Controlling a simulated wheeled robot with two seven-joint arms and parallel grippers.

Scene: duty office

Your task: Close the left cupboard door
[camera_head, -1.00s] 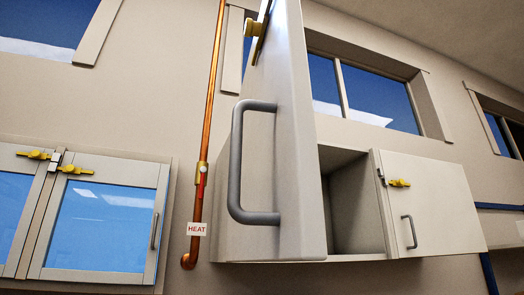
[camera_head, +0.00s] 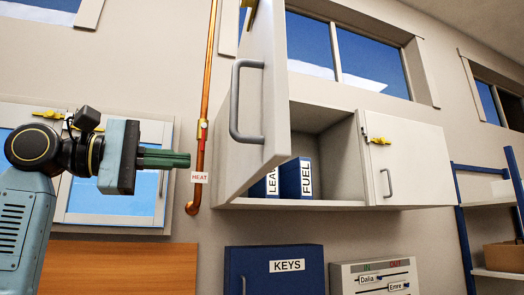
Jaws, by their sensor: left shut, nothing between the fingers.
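The left cupboard door (camera_head: 264,100) stands swung open toward me, with a grey bar handle (camera_head: 236,102) on its face. The white cupboard (camera_head: 325,160) behind it is open on the left and shows binders inside. Its right door (camera_head: 408,165) is shut, with a yellow latch and a small grey handle. My left gripper (camera_head: 188,159) comes in from the left, shut and empty, its green fingers pointing right. In the picture it is left of the open door, close to the copper pipe; its depth against the door is hard to judge. My right gripper is out of view.
A copper pipe (camera_head: 209,90) with a HEAT tag (camera_head: 199,177) runs up the wall left of the cupboard. A glass-doored cabinet (camera_head: 112,219) is behind my left arm. A blue KEYS box (camera_head: 275,275) and an in/out board (camera_head: 376,277) sit below. Blue-framed shelving is at right.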

